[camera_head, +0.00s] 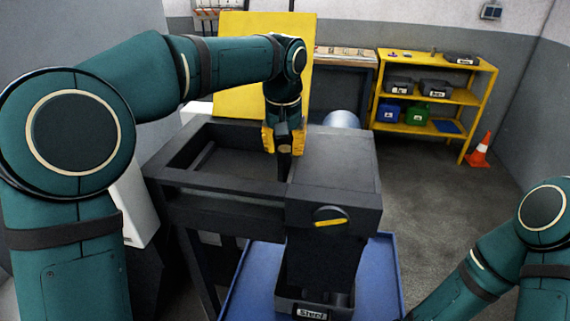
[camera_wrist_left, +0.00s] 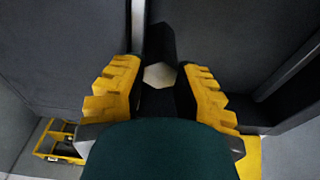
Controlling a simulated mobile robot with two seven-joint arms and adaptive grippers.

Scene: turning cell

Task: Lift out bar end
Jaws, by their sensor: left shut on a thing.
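My left gripper (camera_head: 283,140) points down into the open trough of the dark machine (camera_head: 345,190), close to its headstock block. In the left wrist view, the ridged yellow fingers (camera_wrist_left: 160,90) stand on both sides of a short dark bar end (camera_wrist_left: 160,42) with a pale six-sided face. The gripper is shut on this bar end. In the head view the fingers mostly cover the bar end, and only a small dark piece (camera_head: 285,148) shows. I cannot tell whether it touches the machine. My right gripper is out of view; only part of that arm shows at the lower right.
A bin labelled "Steel" (camera_head: 311,310) stands below the machine in a blue tray (camera_head: 250,280). A yellow panel (camera_head: 235,60) rises behind the trough. A yellow shelf (camera_head: 432,98) with bins and an orange cone (camera_head: 481,150) stand at the back right. The floor to the right is clear.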

